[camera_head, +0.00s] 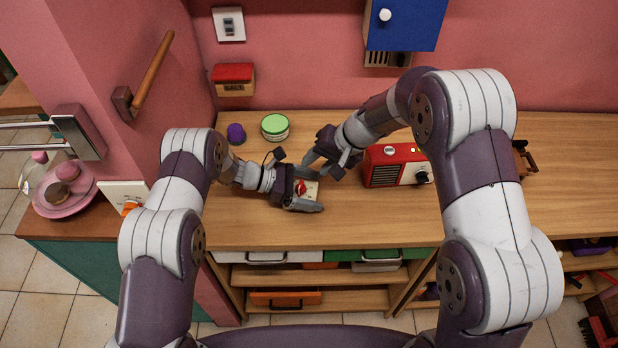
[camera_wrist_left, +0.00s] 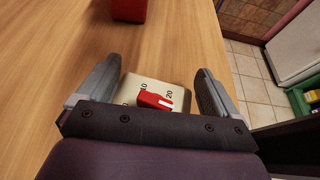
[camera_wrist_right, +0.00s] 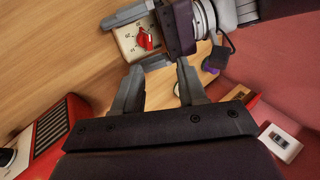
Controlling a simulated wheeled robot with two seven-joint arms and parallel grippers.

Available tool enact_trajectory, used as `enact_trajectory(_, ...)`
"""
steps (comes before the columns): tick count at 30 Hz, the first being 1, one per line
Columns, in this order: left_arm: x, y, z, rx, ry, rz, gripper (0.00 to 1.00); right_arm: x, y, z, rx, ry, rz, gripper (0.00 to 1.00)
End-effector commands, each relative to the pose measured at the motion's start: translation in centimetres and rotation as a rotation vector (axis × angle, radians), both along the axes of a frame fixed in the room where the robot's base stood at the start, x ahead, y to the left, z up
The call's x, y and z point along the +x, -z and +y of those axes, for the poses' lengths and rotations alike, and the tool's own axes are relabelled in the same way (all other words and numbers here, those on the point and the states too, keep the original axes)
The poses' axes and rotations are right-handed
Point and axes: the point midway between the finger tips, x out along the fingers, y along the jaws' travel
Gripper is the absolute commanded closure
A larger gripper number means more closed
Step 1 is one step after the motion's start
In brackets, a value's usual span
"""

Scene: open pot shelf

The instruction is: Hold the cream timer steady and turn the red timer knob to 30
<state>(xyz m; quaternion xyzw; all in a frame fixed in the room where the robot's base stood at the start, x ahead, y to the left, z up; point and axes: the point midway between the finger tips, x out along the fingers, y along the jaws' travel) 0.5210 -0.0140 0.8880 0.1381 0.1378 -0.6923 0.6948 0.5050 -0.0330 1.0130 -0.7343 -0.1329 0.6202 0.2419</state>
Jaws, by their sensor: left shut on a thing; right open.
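The cream timer (camera_head: 311,194) sits on the wooden counter, its dial face up. Its red knob (camera_head: 301,187) also shows in the left wrist view (camera_wrist_left: 152,100) and the right wrist view (camera_wrist_right: 143,38). In the left wrist view the knob's pale mark is at its right end, near the printed 20; I cannot tell the exact setting. My left gripper (camera_head: 311,188) is shut on the timer, one finger along each side. My right gripper (camera_wrist_right: 158,68) is open and empty, just behind and to the right of the timer, apart from the knob.
A red radio (camera_head: 395,153) stands to the right of the timer, close to my right arm. A green-lidded tin (camera_head: 275,128) and a purple knobbed item (camera_head: 236,133) stand at the back left. Bare counter (camera_head: 370,220) lies in front and to the right.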

Motion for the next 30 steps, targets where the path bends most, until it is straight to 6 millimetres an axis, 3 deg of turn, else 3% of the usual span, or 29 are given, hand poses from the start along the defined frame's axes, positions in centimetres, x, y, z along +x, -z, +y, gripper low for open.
enact_trajectory(1,-0.5,0.9,0.1,0.01,-0.002,0.019,0.46,0.4,0.0,0.3,0.013,0.103,0.079,0.59)
enact_trajectory(9,-0.4,0.8,0.2,0.01,-0.002,0.016,0.47,1.7,-1.3,0.1,0.066,0.853,0.522,0.59)
enact_trajectory(15,-0.4,0.8,0.2,0.009,-0.003,0.015,0.47,1.3,-1.7,-0.7,0.103,1.312,0.739,0.59)
enact_trajectory(22,-0.4,0.8,0.2,0.009,-0.003,0.014,0.47,1.2,-0.9,-0.4,0.134,1.502,0.832,0.59)
enact_trajectory(30,-0.3,0.7,0.2,0.009,-0.003,0.012,0.47,1.6,5.0,2.0,0.132,1.506,0.836,0.59)
